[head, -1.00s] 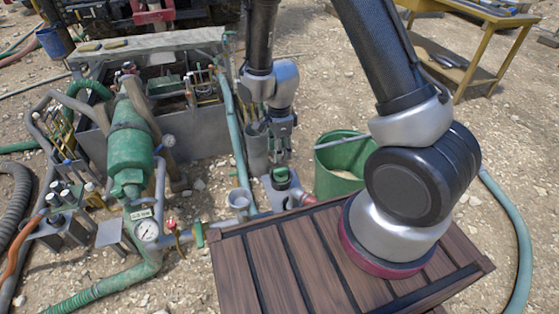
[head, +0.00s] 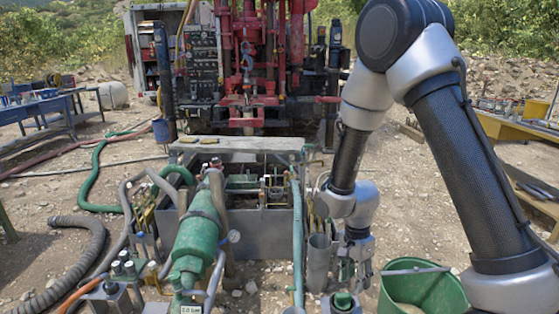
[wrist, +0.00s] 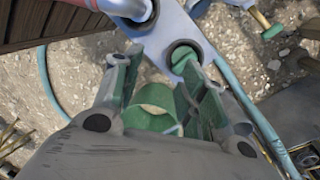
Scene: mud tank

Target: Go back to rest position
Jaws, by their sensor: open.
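My gripper (head: 352,268) hangs fingers down above the right end of the pump pipework in the head view. Its jaws are open. A green-topped fitting (head: 343,300) lies just below it, cut by the lower edge. In the wrist view, the two fingers of my gripper (wrist: 160,88) stand apart. A green plug (wrist: 184,58) sits in a round opening of a grey-blue body beyond the fingertips.
A green bucket (head: 432,290) stands right of my gripper. The grey mud tank (head: 262,222) and a green pump cylinder (head: 196,235) are to the left. A red drill rig (head: 248,70) stands behind. A yellow table (head: 515,130) is at the right. Hoses lie on the gravel at left.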

